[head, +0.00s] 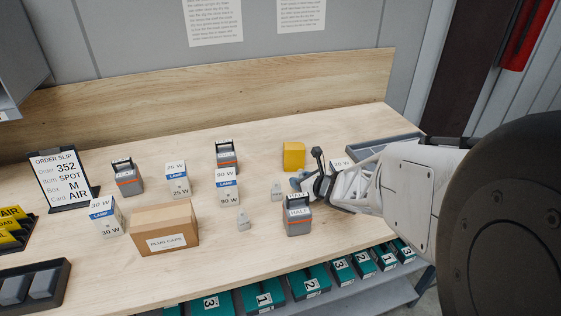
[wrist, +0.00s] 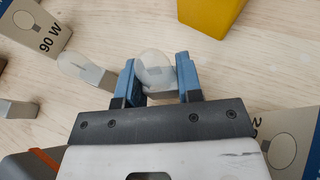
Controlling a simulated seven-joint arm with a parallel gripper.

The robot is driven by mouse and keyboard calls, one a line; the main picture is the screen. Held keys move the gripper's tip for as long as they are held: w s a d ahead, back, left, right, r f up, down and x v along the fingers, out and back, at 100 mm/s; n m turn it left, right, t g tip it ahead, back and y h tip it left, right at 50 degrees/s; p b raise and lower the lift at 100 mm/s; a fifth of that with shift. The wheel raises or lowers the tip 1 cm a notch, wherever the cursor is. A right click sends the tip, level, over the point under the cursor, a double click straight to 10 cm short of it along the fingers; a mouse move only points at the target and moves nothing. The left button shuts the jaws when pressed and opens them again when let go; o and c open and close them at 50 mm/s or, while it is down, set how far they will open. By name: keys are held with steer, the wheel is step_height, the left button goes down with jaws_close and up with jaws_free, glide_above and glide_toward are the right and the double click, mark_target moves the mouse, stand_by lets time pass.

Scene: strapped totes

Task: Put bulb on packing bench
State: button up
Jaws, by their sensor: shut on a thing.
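My gripper (wrist: 157,82) is shut on a bulb (wrist: 154,68) with a clear rounded globe, held between its two blue fingers. In the head view my gripper (head: 301,183) is low over the right part of the wooden packing bench (head: 110,285), behind a grey HALO case (head: 298,226). The held bulb is mostly hidden there, and its gap to the bench cannot be told. A second bulb (wrist: 84,70) is on the bench just left of the fingers in the wrist view, and also shows in the head view (head: 277,190).
A yellow block (head: 294,156) stands behind my gripper. A 90 W lamp box (head: 227,187), a 25 W box (head: 178,179) and grey cases (head: 226,157) stand to the left. A PLUG CAPS carton (head: 164,230) is at front left. Bare wood lies along the front edge.

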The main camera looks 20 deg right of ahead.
steer(key=shift+f, duration=0.45)
steer(key=shift+f, duration=0.1)
steer(key=o, duration=1)
steer(key=shift+c, duration=0.2)
steer(key=shift+v, duration=6.05)
steer(key=shift+w, duration=0.1)
